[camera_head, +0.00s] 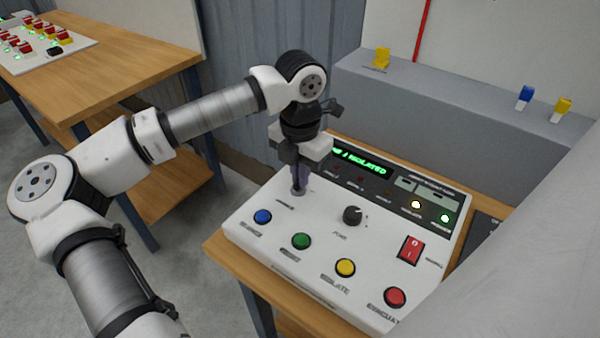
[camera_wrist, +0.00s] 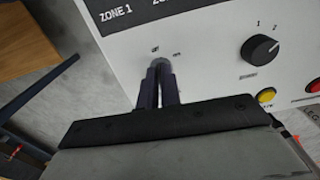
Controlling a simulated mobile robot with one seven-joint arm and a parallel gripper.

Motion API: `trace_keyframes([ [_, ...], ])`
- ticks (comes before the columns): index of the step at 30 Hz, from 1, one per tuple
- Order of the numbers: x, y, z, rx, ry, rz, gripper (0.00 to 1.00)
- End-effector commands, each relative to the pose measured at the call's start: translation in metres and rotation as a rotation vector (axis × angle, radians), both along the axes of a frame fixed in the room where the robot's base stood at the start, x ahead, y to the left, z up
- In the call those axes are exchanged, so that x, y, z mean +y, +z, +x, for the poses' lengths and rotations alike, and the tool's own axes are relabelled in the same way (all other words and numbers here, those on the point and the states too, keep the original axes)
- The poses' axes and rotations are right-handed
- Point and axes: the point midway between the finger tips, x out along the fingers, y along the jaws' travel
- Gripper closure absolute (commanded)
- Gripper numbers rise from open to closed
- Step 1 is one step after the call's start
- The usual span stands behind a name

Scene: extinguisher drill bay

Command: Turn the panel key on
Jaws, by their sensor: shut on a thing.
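The white control panel (camera_head: 325,245) sits on a wooden table. The panel key (camera_wrist: 161,63) is at its upper left, a small round grey fitting with short labels on either side; the fingertips hide most of it. My gripper (camera_head: 298,190) points down at the panel and is shut on the key. In the wrist view my gripper (camera_wrist: 160,72) shows two dark fingers close together at the key. I cannot tell which way the key is turned. The green display (camera_head: 360,163) ends in "ISOLATED".
A black knob (camera_head: 353,215) sits right of the key. Blue (camera_head: 262,216), green (camera_head: 301,241), yellow (camera_head: 345,267) and red (camera_head: 395,297) buttons line the front. A red rocker switch (camera_head: 411,250) is at right. A grey ledge (camera_head: 460,100) stands behind.

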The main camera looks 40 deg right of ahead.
Motion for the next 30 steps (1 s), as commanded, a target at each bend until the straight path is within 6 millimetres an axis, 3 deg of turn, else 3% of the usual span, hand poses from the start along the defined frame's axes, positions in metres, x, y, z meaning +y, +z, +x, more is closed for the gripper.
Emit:
trace_keyframes([
  [8,-0.0003,-0.0037,-0.0004,-0.004,-0.154,0.0,1.0],
  [30,0.0003,-0.001,-0.0046,-0.001,-0.813,-0.001,1.0],
])
